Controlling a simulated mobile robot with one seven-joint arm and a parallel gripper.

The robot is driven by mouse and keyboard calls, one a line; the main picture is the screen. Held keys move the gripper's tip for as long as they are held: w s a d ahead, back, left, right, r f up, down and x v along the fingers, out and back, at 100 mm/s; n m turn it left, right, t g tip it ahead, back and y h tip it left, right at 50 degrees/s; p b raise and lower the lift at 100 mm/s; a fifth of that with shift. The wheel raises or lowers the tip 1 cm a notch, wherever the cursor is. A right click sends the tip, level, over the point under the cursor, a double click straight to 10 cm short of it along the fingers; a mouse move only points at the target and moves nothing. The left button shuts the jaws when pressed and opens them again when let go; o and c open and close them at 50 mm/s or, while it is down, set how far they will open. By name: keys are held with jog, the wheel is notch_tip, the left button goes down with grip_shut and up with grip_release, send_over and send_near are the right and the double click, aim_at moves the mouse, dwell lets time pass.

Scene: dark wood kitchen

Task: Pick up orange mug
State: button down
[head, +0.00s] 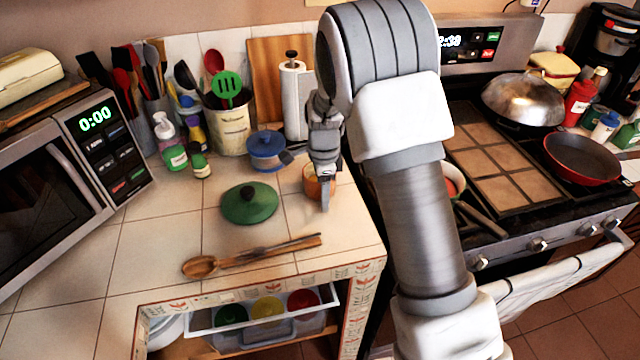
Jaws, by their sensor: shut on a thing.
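The orange mug (312,184) stands on the tiled counter near its right edge, partly hidden behind my gripper (325,190). My gripper reaches down onto it from above, with a grey finger in front of the mug's side. The jaws are shut on the mug. The mug appears upright and at counter height; I cannot tell whether its base touches the tiles.
A green lid (248,206) and a wooden spoon (250,256) lie left of the mug on the counter (150,240). A blue pot (266,150) and a paper towel roll (294,100) stand behind. The stove (490,160) is at right, the microwave (50,190) at left.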

jog(key=shift+r, duration=0.1)
dwell(0.3)
jog(key=shift+r, duration=0.7)
notch_tip(320, 180, up, 3)
jog(key=shift+f, duration=0.15)
jog(key=s+d+r, duration=0.1)
jog(key=d+r, duration=0.5)
jog(key=d, duration=0.5)
jog(key=shift+d+r, duration=0.25)
jog(key=shift+r, duration=0.05)
